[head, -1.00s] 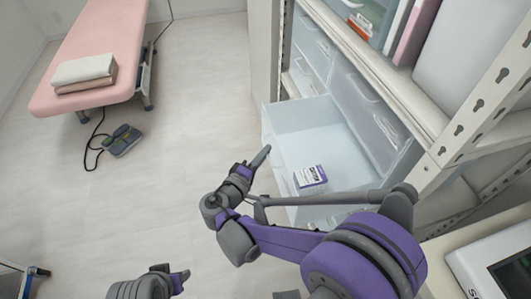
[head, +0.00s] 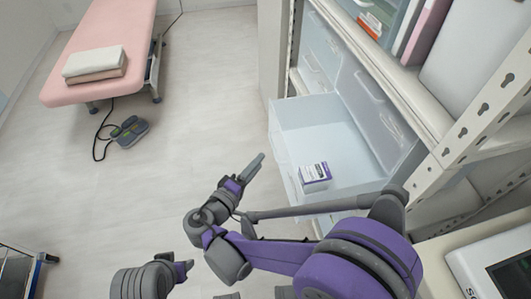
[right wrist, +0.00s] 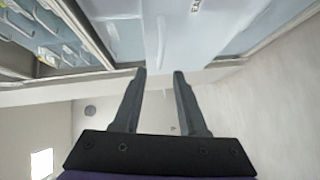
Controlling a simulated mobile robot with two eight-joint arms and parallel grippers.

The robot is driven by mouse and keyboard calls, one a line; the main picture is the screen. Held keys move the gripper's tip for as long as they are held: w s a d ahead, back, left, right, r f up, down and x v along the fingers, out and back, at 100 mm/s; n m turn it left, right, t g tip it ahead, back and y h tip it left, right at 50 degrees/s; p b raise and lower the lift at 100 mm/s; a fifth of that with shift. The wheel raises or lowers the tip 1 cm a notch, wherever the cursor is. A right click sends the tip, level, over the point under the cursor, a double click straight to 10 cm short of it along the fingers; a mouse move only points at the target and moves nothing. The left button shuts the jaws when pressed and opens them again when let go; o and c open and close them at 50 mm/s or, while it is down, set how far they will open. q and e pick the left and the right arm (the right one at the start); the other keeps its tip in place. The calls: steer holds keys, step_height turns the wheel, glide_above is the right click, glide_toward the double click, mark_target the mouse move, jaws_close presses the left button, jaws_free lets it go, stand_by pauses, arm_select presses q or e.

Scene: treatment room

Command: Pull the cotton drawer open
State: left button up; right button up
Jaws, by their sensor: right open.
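A translucent drawer (head: 277,150) stands pulled out from the shelf unit, with a small white and purple box (head: 314,176) inside. I cannot read a cotton label on it. My right gripper (head: 256,167) is just left of the drawer's front, apart from it and empty. In the right wrist view its two fingers (right wrist: 160,74) are spread, with a pale drawer front and a handle (right wrist: 161,42) beyond them. My left gripper (head: 183,270) is at the bottom of the head view; its jaws are not clear.
Closed translucent drawers (head: 322,48) sit beside and behind the open one. A perforated shelf post (head: 484,108) and a monitor (head: 497,269) are at right. A pink treatment bed (head: 98,40) with folded towels is upper left.

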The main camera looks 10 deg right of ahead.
arm_select(q)
steer(key=shift+r, duration=0.3)
arm_select(e)
steer(key=shift+v, duration=1.6)
